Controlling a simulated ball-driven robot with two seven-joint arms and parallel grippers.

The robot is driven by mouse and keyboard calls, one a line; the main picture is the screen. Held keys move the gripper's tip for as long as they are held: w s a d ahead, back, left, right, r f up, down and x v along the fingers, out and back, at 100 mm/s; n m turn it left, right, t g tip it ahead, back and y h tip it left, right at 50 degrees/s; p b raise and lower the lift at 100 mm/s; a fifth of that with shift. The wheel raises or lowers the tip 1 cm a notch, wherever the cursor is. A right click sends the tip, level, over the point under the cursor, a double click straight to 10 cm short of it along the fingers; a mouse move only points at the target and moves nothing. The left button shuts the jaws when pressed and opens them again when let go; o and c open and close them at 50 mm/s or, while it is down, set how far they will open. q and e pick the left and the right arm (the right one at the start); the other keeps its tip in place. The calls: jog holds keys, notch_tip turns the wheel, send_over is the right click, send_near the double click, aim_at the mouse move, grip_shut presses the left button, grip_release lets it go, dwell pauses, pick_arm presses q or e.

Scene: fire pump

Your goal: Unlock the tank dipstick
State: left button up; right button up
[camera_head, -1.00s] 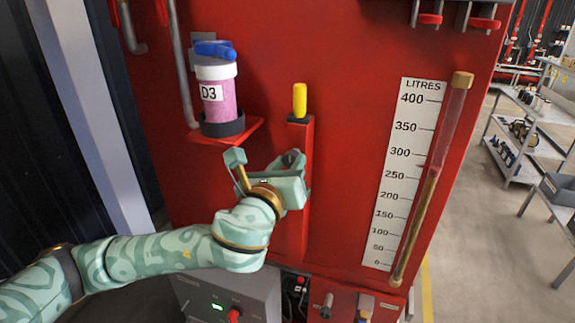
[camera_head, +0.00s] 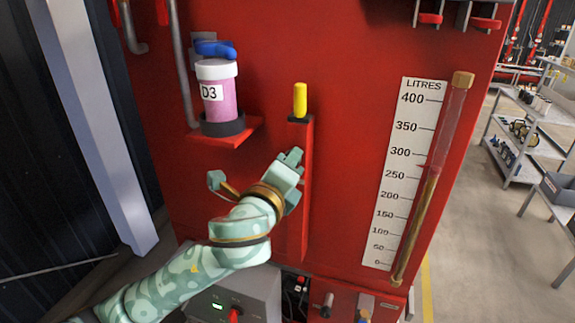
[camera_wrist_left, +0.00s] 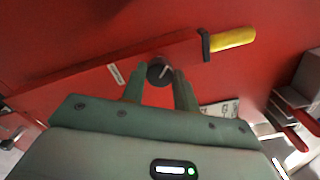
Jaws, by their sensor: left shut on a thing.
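The tank dipstick has a yellow handle (camera_head: 300,100) standing upright on a black collar at the top of a red vertical channel (camera_head: 306,200). The handle also shows in the left wrist view (camera_wrist_left: 232,39). A dark round knob (camera_wrist_left: 159,68) with a pale line across its face sits on the channel, below the handle. My left gripper (camera_head: 292,160) is at the channel's upper part. In the left wrist view its two fingers (camera_wrist_left: 160,78) are shut on the knob, one on each side. The knob is hidden by the gripper in the head view. My right gripper is not in view.
A pink canister marked D3 (camera_head: 221,105) with a blue valve stands on a red bracket left of the channel. A litre scale (camera_head: 405,172) and sight tube (camera_head: 425,190) are on the right. A grey control box (camera_head: 250,290) is below my arm.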

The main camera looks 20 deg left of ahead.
pick_arm(q)
jog(key=n, duration=1)
jog(key=shift+n, duration=0.3)
jog(key=shift+r+n, duration=0.1)
jog(key=shift+n, duration=0.2)
jog(key=o, duration=0.7)
jog(key=shift+o, duration=1.4)
jog(key=shift+w, duration=0.15)
